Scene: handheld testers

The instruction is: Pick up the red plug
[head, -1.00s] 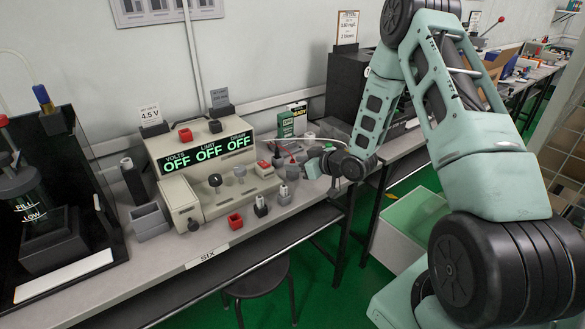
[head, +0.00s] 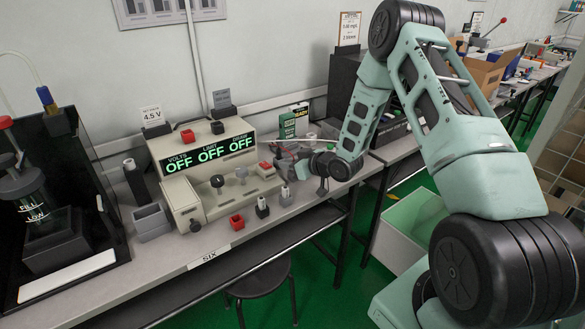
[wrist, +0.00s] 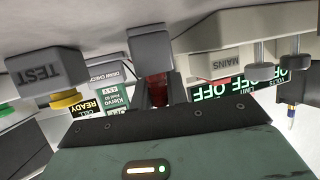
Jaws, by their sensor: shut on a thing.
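In the wrist view, my gripper (wrist: 154,78) is shut on the red plug (wrist: 157,90). Only a dark red part of the plug shows between the grey fingers; the rest is hidden. In the head view, my gripper (head: 286,152) is beside the right end of the beige power supply (head: 180,192), above the bench. The plug cannot be made out there.
The power supply shows OFF on its displays. A green box (head: 287,125) stands behind my gripper. The wrist view shows a TEST block (wrist: 45,72).

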